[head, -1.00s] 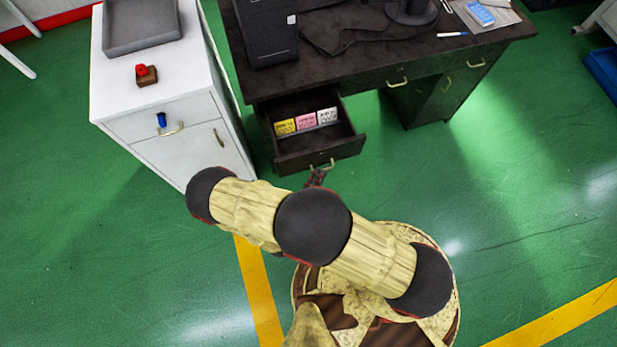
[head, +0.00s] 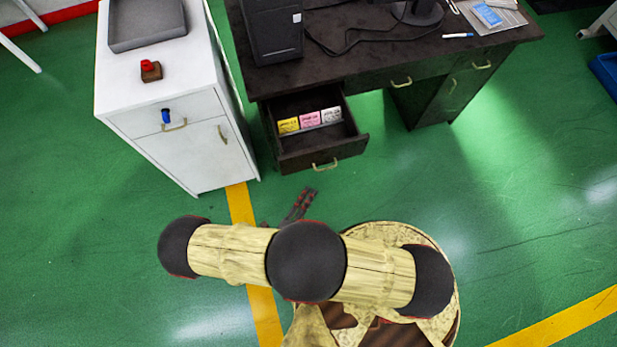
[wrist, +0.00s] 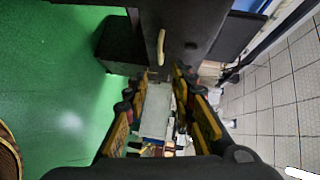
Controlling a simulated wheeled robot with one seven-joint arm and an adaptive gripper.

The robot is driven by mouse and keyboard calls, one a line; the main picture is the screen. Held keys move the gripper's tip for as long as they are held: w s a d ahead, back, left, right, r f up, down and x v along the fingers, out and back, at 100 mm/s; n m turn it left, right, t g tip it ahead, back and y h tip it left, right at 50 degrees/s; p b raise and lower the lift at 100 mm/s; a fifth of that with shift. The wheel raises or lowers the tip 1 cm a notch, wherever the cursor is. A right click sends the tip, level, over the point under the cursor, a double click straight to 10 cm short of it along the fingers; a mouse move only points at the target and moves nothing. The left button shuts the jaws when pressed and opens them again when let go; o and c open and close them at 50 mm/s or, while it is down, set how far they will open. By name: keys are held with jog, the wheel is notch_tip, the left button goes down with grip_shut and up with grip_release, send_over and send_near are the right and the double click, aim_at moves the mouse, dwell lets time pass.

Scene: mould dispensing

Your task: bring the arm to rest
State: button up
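My gripper (head: 300,204) hangs over the green floor in front of the dark desk, partly hidden behind my arm in the head view. In the wrist view its two fingers (wrist: 162,78) stand apart with nothing held between them. The gripper is clear of the open desk drawer (head: 325,167) and does not touch it. In that drawer stand a yellow box (head: 288,125), a pink box (head: 310,120) and a white box (head: 331,115) in a row.
A white cabinet (head: 190,157) stands at left, bearing a grey tray (head: 147,35) and a red button on a brown block (head: 150,70). The dark desk (head: 385,60) carries a black computer case (head: 275,30). Green floor (head: 530,210) lies open at right.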

dwell(0.3)
jog(key=w+d+r+m+g, duration=0.2)
jog(key=d+r+m+g, duration=0.15)
jog(key=r+m, duration=0.55)
jog(key=w+d+r+m+g, duration=0.2)
jog(key=r+m+g, duration=0.3)
jog(key=r+m, duration=0.4)
jog(key=w+d+r+m+g, duration=0.25)
jog(key=r+m+g, duration=0.25)
jog(key=r+m, duration=0.4)
jog(key=s+d+r+m+t+y, duration=0.1)
jog(key=s+d+r+m+y, duration=0.1)
jog(key=r+m, duration=0.5)
jog(key=s+d+r+m+t+y, duration=0.2)
jog(key=d+r+m, duration=0.3)
jog(key=r+m, duration=0.3)
jog(key=s+d+r+m+t+y, duration=0.2)
jog(key=s+d+r+m+y, duration=0.1)
jog(key=r+m, duration=0.4)
jog(key=shift+s+d+r+m+y, duration=0.45)
jog(key=shift+r+y, duration=0.15)
jog(key=shift+r, duration=0.55)
dwell(1.6)
